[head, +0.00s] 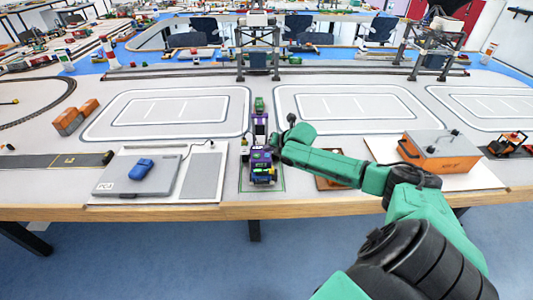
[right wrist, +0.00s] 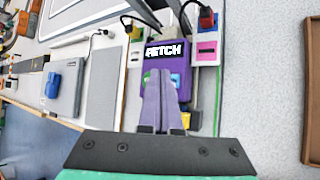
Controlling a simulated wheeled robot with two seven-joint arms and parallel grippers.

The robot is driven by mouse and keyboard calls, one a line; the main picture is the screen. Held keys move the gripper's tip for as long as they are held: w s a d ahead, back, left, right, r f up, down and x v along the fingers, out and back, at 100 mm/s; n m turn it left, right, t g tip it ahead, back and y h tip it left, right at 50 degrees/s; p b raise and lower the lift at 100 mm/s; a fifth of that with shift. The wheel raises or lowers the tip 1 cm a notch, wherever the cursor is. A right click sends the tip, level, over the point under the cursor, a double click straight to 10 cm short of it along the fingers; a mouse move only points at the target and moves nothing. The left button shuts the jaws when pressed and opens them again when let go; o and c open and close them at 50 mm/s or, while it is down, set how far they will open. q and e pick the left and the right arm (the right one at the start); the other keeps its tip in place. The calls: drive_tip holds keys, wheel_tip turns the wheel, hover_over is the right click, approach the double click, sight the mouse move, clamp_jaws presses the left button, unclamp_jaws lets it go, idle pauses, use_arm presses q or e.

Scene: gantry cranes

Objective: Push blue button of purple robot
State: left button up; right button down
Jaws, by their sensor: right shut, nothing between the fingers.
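The purple robot (head: 261,158) stands near the table's front edge inside a green outlined rectangle. The right wrist view shows its purple body (right wrist: 154,60) with a FETCH label. My right gripper (right wrist: 164,72) is shut and empty, its fingertips over the purple body just below the label. I cannot tell whether they touch it. The fingers hide part of the front, and I cannot make out the blue button for certain. My left gripper is not in view.
A grey case (head: 128,175) with a blue device (head: 141,169) lies on a white board left of the robot. An orange box (head: 434,152) stands to the right. A gantry crane (head: 257,48) stands behind. A white box with a pink panel (right wrist: 207,50) is beside the purple body.

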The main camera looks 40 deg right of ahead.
sight(268, 158)
wheel_tip(268, 158, up, 6)
drive_tip(key=p, duration=0.5)
drive_tip(key=shift+p, duration=0.4)
